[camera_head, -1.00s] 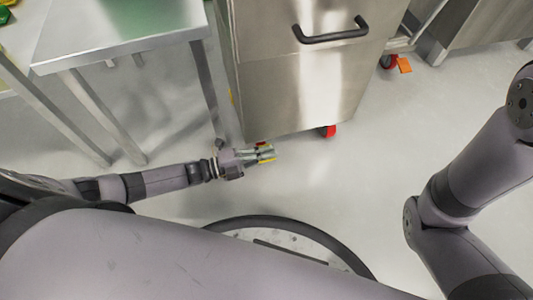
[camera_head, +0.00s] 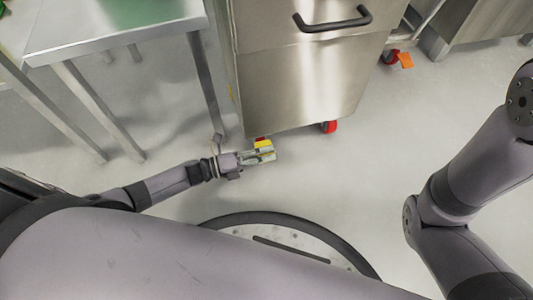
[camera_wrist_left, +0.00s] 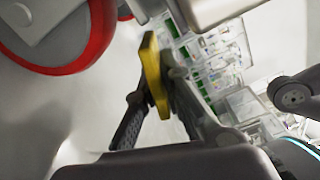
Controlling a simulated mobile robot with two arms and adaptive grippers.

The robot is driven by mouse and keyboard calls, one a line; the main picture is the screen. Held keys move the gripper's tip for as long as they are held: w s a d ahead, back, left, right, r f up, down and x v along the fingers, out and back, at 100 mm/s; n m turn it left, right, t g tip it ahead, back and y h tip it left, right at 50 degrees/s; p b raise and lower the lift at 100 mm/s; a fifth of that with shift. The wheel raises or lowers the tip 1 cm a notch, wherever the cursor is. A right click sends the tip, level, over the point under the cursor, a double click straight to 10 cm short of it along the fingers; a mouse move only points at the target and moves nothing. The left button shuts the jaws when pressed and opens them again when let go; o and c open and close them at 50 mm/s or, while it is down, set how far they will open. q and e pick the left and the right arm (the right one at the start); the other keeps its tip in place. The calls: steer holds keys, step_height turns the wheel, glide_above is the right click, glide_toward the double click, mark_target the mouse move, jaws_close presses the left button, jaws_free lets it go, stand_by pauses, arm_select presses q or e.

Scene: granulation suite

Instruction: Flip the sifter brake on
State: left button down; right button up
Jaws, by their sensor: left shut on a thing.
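The sifter appears to be the steel cabinet (camera_head: 300,85) on red-wheeled casters.
A steel table (camera_head: 110,25) with thin legs stands left of the cabinet. Another red caster (camera_head: 328,126) is under the cabinet's right side. An orange tab (camera_head: 405,60) shows on a farther caster. The floor (camera_head: 340,185) right of my left gripper is clear.

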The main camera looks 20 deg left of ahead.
arm_select(q)
steer(key=shift+f, duration=0.15)
stand_by(0.3)
steer(key=c, duration=1.7)
jaws_free()
steer(key=shift+a, duration=0.1)
steer(key=v, duration=1.2)
steer(key=shift+s, duration=0.15)
